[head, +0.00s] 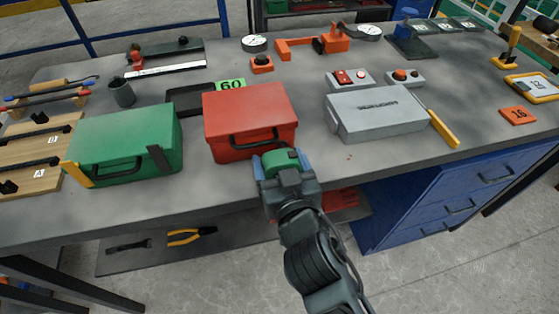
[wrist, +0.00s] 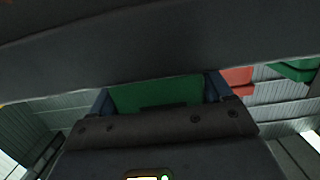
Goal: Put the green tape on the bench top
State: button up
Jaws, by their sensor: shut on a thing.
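The green tape (head: 280,159) is held between the blue fingertips of my gripper (head: 284,166), which is shut on it. In the head view it appears at the front edge of the grey bench top (head: 240,187), just in front of the red box (head: 250,118). I cannot tell whether the tape touches the bench. In the wrist view the green tape (wrist: 155,94) fills the space between the fingers of my gripper (wrist: 158,97). A broad grey band crosses above it there.
A green box (head: 124,143) stands left of the red box, and a grey case (head: 377,112) stands to the right. A yellow-handled tool (head: 443,129) lies beside the case. Blue drawers (head: 430,205) are below. A strip along the bench's front edge is clear.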

jog(key=shift+f, duration=0.1)
jog(key=o, duration=1.2)
jog(key=shift+c, duration=0.2)
jog(key=shift+r, duration=0.2)
jog(key=b+v, duration=0.2)
jog(key=v, duration=1)
jog(key=shift+s+d+f, duration=0.1)
jog(key=shift+f, duration=0.05)
